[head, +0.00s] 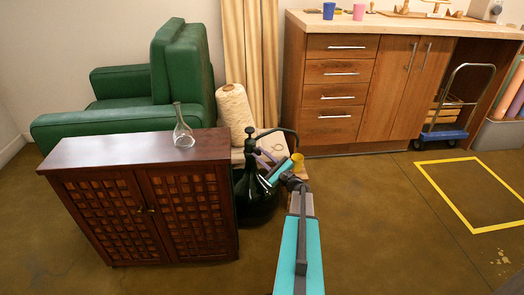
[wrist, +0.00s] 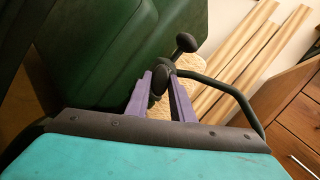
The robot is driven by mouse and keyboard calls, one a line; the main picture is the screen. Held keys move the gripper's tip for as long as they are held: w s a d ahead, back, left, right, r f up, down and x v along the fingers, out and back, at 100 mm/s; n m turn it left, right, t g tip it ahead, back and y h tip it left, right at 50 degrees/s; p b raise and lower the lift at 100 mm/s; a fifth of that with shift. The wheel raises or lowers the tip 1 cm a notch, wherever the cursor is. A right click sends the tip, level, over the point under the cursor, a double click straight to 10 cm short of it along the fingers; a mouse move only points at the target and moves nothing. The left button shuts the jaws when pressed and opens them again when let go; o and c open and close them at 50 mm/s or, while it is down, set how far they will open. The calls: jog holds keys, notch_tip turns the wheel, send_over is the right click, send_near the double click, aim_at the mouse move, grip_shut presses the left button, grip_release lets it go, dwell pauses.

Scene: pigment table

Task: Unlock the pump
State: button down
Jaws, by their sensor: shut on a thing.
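The pump is a dark, glossy, rounded vessel (head: 258,203) standing on the floor just right of the brown cabinet. Its narrow black neck has a knob (head: 250,131) on top and a curved black pipe (head: 285,131) to the right. My gripper (head: 262,158), with purple fingers, is at the pump's neck. In the wrist view the purple fingers (wrist: 160,76) are shut on a dark rounded part of the pump (wrist: 159,83). A second dark knob on a stem (wrist: 186,42) shows just beyond them. The lock's state cannot be told.
The brown cabinet (head: 140,145) with a glass flask (head: 183,130) on it stands close left. A green armchair (head: 180,70), a large twine spool (head: 235,112) and a curtain (head: 252,45) are behind. Open floor (head: 370,220) lies to the right.

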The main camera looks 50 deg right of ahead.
jog(key=m+p, duration=0.1)
jog(key=m, duration=0.1)
jog(key=m+h+p, duration=0.1)
jog(key=m, duration=0.1)
jog(key=shift+a+r+m, duration=0.15)
jog(key=shift+a+m, duration=0.05)
jog(key=shift+m, duration=0.1)
jog(key=shift+m+h+p, duration=0.9)
jog(key=shift+m+p, duration=0.15)
jog(key=shift+m, duration=0.55)
jog(key=c, duration=1.5)
grip_release()
jog(key=shift+c, duration=0.2)
jog(key=shift+s, duration=0.1)
jog(key=p+v, duration=0.2)
jog(key=v, duration=1.1)
jog(key=shift+s+f, duration=0.25)
